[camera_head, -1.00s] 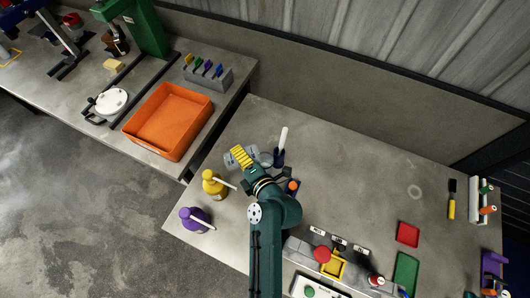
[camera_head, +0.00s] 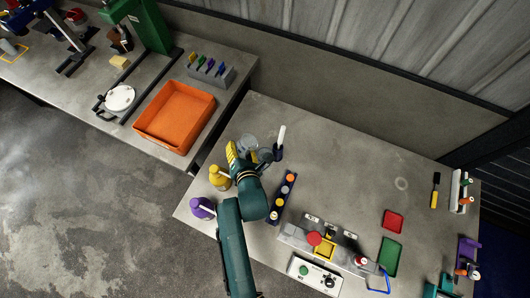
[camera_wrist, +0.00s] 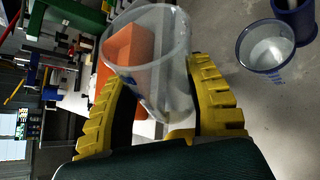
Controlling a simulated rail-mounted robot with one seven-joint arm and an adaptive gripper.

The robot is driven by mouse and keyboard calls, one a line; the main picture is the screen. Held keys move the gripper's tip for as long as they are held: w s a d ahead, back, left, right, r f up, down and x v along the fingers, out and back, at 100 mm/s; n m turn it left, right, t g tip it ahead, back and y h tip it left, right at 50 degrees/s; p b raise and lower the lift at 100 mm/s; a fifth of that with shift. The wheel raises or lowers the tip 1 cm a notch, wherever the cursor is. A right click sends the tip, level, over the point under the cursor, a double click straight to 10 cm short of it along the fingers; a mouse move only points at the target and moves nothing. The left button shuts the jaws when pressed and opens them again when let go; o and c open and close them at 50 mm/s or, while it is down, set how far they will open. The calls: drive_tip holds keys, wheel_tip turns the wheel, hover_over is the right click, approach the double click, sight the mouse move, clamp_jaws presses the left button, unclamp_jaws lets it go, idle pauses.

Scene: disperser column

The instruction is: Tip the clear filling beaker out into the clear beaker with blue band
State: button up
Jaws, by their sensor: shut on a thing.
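My gripper (camera_wrist: 165,105) has yellow ribbed fingers closed around the clear filling beaker (camera_wrist: 150,50). The beaker looks see-through, and I cannot make out what is in it. In the head view my gripper (camera_head: 232,152) is at the left back of the near table, with the held beaker (camera_head: 248,142) at its far side. The clear beaker with blue band (camera_wrist: 266,47) stands to the right of the held one in the wrist view, with its open mouth showing. In the head view it (camera_head: 266,155) is close beside my gripper, partly hidden by the arm.
A dark blue holder (camera_head: 278,152) with a white stick stands next to the banded beaker. Yellow (camera_head: 219,180) and purple (camera_head: 203,207) bottles stand left of my arm. A blue rack (camera_head: 284,197) with capped vials is to the right. The table's back middle is clear.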

drive_tip(key=shift+s+a+r+n+h, duration=0.1)
drive_tip(key=shift+a+r+n+h, duration=0.05)
drive_tip(key=shift+a+n+h, duration=0.3)
drive_tip(key=a+f+n+h+b, duration=0.1)
drive_tip(key=b, duration=0.2)
drive_tip(key=shift+s+f+t, duration=0.1)
drive_tip(key=shift+f+t, duration=0.05)
drive_tip(key=shift+t, duration=0.15)
drive_tip(key=r+n+h, duration=0.1)
drive_tip(key=a+r+n+h+b, duration=0.1)
drive_tip(key=shift+s+a+r+n+t, duration=0.1)
drive_tip(key=shift+a+r+n+t, duration=0.05)
drive_tip(key=shift+a+n+t, duration=0.2)
